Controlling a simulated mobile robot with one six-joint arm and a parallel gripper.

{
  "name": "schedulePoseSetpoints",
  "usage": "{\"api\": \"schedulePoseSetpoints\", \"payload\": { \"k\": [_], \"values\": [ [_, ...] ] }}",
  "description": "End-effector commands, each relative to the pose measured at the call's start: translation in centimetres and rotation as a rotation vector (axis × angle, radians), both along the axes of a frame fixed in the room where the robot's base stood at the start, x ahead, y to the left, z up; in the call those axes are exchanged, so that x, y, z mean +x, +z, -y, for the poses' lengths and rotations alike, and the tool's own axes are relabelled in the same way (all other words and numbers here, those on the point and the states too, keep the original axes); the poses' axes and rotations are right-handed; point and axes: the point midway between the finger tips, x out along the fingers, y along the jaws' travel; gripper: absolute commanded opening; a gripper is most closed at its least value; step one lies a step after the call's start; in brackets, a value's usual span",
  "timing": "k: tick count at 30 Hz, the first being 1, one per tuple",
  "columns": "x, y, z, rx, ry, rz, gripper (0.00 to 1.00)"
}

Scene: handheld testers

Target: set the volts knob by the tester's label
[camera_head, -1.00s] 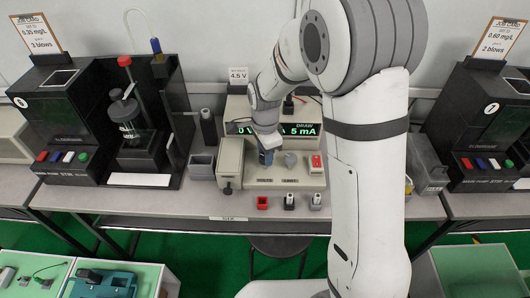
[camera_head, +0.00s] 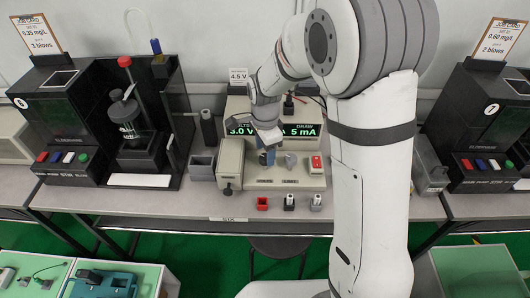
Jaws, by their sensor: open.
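The beige tester (camera_head: 282,180) stands at the middle of the bench. Its dark display (camera_head: 300,130) shows green readings, partly hidden by my arm: what looks like 3.0 V at the left and 5 mA at the right. A white label (camera_head: 239,75) above it reads 4.5 V. A blue knob (camera_head: 266,158) sits at the left of the tester's panel, with a grey knob (camera_head: 290,160) to its right. My gripper (camera_head: 268,142) is open at the blue knob's upper end; whether its fingers touch the knob is hard to tell.
A red switch (camera_head: 316,163) is right of the grey knob. A beige box (camera_head: 230,164) adjoins the tester on the left. Small red (camera_head: 262,203) and grey (camera_head: 289,202) pieces stand along the front. Dark machines flank the tester (camera_head: 62,120), (camera_head: 487,125).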

Motion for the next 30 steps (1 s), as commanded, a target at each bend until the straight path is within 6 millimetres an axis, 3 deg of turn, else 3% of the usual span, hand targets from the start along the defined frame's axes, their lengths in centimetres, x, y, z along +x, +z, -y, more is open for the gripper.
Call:
{"api": "schedulePoseSetpoints", "payload": {
  "k": [4, 10, 30],
  "values": [
    [0.1, 2.9, 0.0, 0.002, 0.0, 0.006, 0.56],
    [0.0, 5.5, 0.0, 0.001, 0.001, 0.002, 0.56],
    [-0.4, 6.7, 0.5, 0.002, 0.024, 0.008, 0.56]
  ]
}}
